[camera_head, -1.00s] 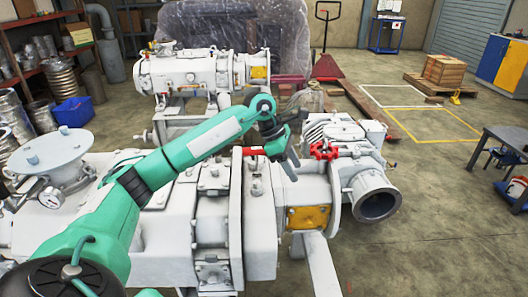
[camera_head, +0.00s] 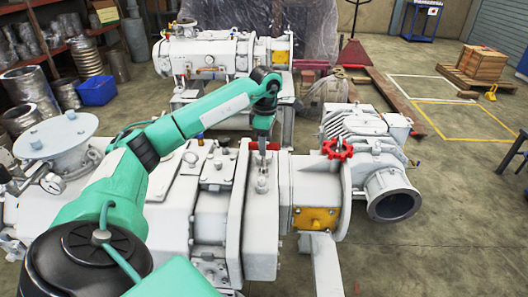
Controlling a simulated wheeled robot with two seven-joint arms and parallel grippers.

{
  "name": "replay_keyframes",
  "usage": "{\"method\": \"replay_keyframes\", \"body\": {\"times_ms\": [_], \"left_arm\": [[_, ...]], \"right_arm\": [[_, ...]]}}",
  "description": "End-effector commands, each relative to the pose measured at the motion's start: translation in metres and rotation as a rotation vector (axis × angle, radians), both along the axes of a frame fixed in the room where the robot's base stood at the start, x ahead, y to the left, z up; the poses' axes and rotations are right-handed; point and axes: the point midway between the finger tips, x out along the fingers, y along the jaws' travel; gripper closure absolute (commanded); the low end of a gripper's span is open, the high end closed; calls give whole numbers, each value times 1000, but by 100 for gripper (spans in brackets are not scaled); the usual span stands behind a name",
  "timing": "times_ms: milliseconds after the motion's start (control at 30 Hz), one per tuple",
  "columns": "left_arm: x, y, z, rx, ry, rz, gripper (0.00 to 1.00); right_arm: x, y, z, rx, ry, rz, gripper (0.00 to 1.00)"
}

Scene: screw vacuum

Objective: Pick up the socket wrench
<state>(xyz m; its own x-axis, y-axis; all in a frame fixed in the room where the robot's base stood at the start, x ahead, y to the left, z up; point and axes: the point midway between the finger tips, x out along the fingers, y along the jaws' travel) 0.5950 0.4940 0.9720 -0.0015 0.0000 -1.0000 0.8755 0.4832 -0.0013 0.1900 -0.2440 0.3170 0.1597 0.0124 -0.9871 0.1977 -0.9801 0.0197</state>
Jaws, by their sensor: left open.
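A small red bar-like thing (camera_head: 272,146) lies on top of the white vacuum pump (camera_head: 208,205), near its bolted cover. It looks like the socket wrench's handle, but it is too small and too covered to be sure. My left gripper (camera_head: 262,151) points down right at the red thing and hides its middle. The gripper is open, with its fingertips at or just above the pump top. I cannot tell if they touch. My right gripper is not in view.
A second white pump (camera_head: 210,56) stands behind.

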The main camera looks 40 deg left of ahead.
Motion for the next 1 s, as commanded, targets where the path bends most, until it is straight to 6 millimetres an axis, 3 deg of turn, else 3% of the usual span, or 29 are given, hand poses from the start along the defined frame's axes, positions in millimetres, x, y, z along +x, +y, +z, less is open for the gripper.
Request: {"method": "replay_keyframes", "body": {"times_ms": [500, 767, 1000], "left_arm": [[-6, 1, -51, 0, 1, -1, 50], [-6, 1, -54, 0, -1, -1, 50], [-6, 1, -54, 0, -1, -1, 95]], "right_arm": [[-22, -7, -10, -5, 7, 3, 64], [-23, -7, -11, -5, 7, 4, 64], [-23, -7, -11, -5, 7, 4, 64]]}}
